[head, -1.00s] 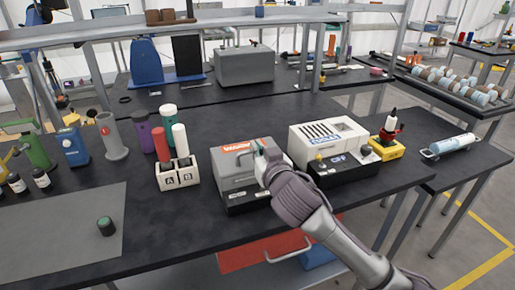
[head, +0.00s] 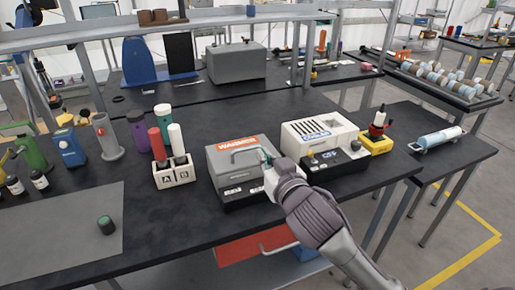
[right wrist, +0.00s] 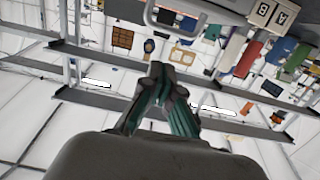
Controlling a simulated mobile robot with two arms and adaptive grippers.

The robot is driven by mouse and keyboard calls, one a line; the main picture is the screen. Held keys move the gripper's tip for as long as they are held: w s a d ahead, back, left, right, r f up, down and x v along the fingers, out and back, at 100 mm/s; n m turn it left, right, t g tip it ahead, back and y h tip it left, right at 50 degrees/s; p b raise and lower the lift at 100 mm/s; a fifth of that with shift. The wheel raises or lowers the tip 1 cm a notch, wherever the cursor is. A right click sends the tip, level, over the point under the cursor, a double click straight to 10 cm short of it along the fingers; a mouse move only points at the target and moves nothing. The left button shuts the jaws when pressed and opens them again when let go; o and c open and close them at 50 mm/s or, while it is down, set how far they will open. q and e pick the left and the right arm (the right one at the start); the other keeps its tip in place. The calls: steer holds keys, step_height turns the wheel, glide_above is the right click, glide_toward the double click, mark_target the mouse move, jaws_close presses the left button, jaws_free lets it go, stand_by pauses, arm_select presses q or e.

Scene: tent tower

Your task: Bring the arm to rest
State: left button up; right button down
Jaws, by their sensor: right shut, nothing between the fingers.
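My right arm reaches in from the lower right of the head view. My right gripper (head: 268,160) is at the front right of a grey box with a handle (head: 240,165), which stands on the black bench. In the head view it overlaps the box's right edge; I cannot tell whether they touch. In the right wrist view my right gripper (right wrist: 158,75) has its fingertips together with nothing between them. The box's handle (right wrist: 165,22) shows just beyond the tips at the top. My left gripper is not in view.
A white slotted device (head: 320,140) stands right of the grey box, with a yellow block (head: 376,144) beyond it. A white A/B holder (head: 174,173) with red and white tubes is to the left. A grey mat (head: 65,225) has a dark green cap (head: 106,225) on it.

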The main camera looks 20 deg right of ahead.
steer(key=s+f+g, duration=0.1)
steer(key=f, duration=0.2)
steer(key=s+f+g, duration=0.1)
steer(key=s+f, duration=0.1)
steer(key=f, duration=0.1)
steer(key=s+f+g, duration=0.1)
steer(key=f, duration=0.1)
steer(key=shift+s+a+f, duration=0.15)
steer(key=shift+s+f, duration=0.05)
steer(key=shift+f, duration=0.2)
steer(key=s+a+f+n+g+y, duration=0.15)
steer(key=s+f+g, duration=0.35)
steer(key=s+f, duration=0.55)
steer(key=s+a+f+n+g, duration=0.15)
steer(key=s+f+g, duration=0.35)
steer(key=s+f, duration=0.55)
steer(key=s+f+g, duration=0.2)
steer(key=s+f, duration=0.1)
steer(key=f, duration=2.2)
steer(key=s+d+f, duration=0.2)
steer(key=s+f, duration=1.2)
steer(key=s, duration=0.2)
steer(key=shift+s+d+f+g+p, duration=0.15)
steer(key=shift+f+g+p, duration=0.15)
steer(key=shift+g+p, duration=0.1)
